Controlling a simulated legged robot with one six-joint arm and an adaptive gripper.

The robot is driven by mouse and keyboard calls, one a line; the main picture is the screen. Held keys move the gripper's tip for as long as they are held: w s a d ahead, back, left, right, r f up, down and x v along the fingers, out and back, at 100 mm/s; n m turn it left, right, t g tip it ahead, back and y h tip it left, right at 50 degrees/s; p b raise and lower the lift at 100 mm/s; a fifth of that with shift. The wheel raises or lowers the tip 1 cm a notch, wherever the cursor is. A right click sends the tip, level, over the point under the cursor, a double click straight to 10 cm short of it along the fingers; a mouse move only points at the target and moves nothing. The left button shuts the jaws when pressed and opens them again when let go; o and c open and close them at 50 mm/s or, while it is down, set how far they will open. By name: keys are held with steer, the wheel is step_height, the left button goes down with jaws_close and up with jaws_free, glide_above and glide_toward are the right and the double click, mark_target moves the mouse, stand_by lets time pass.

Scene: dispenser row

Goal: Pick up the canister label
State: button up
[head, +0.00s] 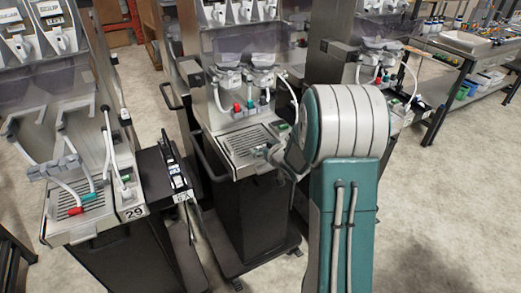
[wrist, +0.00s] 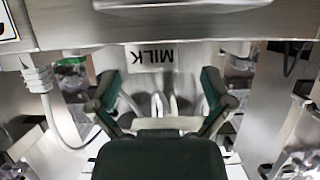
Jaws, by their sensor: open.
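A pale label reading MILK (wrist: 151,56) shows upside down in the upper middle of the wrist view, on or against a bright metal surface. My gripper (wrist: 160,88) is open, with its two dark green fingers spread left and right below the label. In the head view my arm's large green and grey links cover part of the middle dispenser (head: 245,140), and I cannot make out the MILK label there.
A left dispenser (head: 60,225) with red and green nozzles stands beside a dark side stand (head: 165,175). Another dispenser (head: 360,60) is behind my arm. A metal bench (head: 470,42) with bottles is at the far right. Concrete floor is clear at the lower right. White hoses hang near the dispensers.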

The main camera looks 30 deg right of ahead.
steer(key=shift+w+d+f, duration=0.15)
steer(key=shift+d, duration=0.45)
steer(key=c, duration=0.3)
steer(key=shift+a, duration=0.35)
steer(key=c, duration=0.5)
steer(key=shift+o, duration=0.2)
steer(key=shift+a, duration=0.1)
